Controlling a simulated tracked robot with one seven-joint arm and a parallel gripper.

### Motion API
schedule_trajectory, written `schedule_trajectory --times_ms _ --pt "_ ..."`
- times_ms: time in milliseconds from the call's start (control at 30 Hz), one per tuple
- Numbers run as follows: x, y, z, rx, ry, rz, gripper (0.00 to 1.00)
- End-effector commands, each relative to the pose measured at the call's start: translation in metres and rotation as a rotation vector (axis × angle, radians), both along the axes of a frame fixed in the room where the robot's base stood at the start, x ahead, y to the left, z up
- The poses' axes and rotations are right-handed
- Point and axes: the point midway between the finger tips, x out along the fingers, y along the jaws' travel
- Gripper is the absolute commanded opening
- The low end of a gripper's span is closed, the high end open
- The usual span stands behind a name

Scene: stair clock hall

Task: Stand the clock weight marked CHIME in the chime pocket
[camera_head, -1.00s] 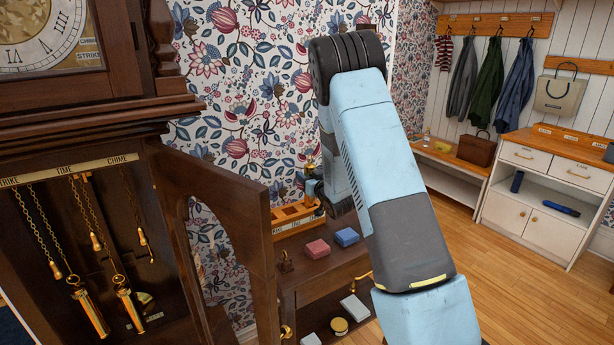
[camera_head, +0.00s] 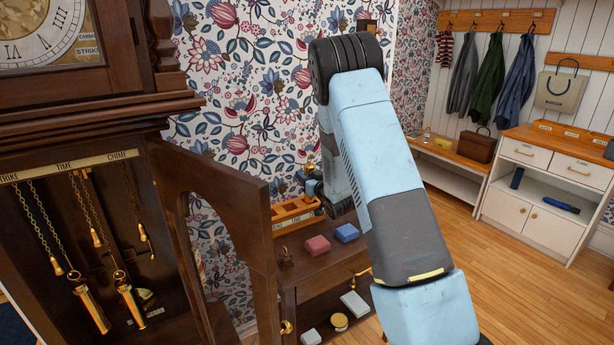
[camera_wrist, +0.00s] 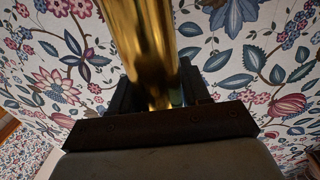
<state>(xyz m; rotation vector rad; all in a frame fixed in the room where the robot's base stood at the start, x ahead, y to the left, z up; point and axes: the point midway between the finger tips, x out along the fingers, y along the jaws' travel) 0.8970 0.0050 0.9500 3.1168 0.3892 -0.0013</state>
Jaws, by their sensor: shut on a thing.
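A polished brass cylinder, the clock weight (camera_wrist: 145,40), is held between the dark fingers of my gripper (camera_wrist: 160,92) in the wrist view. Its marking does not show. In the head view my gripper (camera_head: 312,183) is partly hidden behind my arm, with a bit of brass (camera_head: 310,166) above it. It is just above or behind the wooden rack (camera_head: 291,222), which has several open pockets and labels along its front. The label at the right end, partly hidden by my arm, seems to begin with C. I cannot tell the gap between weight and rack.
Two brass weights hang inside the clock case (camera_head: 130,205).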

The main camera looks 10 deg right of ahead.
Motion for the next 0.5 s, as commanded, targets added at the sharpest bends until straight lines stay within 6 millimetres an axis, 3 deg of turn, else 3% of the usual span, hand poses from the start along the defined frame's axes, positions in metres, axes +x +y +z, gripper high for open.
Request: schedule_trajectory --times_ms 500 --pt "0.0009 0.0 -0.005 0.001 -0.007 0.0 0.0"
